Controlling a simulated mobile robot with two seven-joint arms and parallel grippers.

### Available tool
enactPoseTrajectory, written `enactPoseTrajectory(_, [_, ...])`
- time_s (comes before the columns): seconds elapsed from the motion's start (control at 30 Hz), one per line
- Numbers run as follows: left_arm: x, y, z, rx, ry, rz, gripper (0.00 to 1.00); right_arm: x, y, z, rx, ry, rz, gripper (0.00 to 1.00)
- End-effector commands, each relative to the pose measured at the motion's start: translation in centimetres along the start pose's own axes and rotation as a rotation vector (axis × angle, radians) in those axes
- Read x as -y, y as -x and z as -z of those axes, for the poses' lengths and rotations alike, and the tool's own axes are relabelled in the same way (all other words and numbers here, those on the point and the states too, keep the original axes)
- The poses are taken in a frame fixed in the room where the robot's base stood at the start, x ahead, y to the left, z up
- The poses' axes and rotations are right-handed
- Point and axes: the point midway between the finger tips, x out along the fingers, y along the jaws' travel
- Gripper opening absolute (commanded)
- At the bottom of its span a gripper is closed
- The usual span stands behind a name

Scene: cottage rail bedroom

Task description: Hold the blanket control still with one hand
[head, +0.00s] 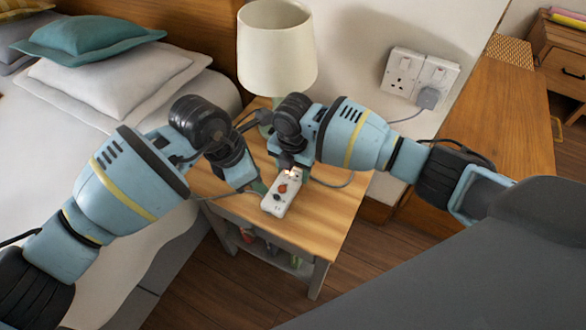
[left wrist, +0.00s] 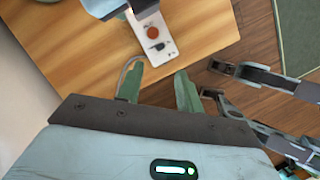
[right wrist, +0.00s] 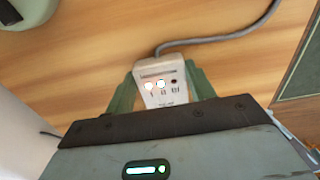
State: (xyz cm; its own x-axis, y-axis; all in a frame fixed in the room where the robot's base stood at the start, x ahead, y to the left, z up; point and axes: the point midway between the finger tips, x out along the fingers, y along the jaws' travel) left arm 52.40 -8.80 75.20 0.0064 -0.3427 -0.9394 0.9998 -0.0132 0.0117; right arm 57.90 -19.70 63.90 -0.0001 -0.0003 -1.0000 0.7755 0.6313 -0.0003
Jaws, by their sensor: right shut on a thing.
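The blanket control (head: 279,198) is a white handset lying on the wooden bedside table (head: 325,212). It has an orange-red button, a dark slider and lit lamps at its cable end. My right gripper (head: 289,172) is shut on the control near the cable end; in the right wrist view its fingers (right wrist: 160,88) sit on both sides of the control (right wrist: 160,76). My left gripper (head: 250,188) is low over the table, left of the control. In the left wrist view its fingers (left wrist: 159,88) are apart and empty, with the control (left wrist: 154,34) beyond them.
A lamp with a cream shade (head: 277,50) stands at the back of the table. The bed (head: 100,100) with pillows is on the left. A grey cable (right wrist: 225,38) leaves the control. A wall socket (head: 420,75) with a plug is at right. The table's front is clear.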

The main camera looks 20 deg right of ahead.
Motion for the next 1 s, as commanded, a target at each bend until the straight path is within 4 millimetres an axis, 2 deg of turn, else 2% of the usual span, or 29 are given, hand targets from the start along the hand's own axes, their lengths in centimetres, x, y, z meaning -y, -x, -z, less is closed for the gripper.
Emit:
enactPoseTrajectory(0.43, [0.00, 0.00, 0.00, 0.000, 0.000, 0.000, 0.36, -0.02, 0.04, -0.02, 0.000, 0.000, -0.001, 0.28])
enactPoseTrajectory(0.63, [-0.03, -0.05, -0.06, 0.002, 0.048, 0.003, 0.12, -0.02, 0.05, -0.02, 0.000, 0.000, -0.001, 0.28])
enactPoseTrajectory(0.73, [-0.07, -0.15, -0.19, 0.005, 0.149, 0.010, 0.00, -0.02, 0.05, -0.02, 0.000, 0.000, -0.001, 0.28])
enactPoseTrajectory(1.0, [-0.29, -0.56, -0.69, 0.011, 0.613, 0.045, 0.00, -0.03, 0.05, -0.02, 0.000, 0.000, -0.001, 0.28])
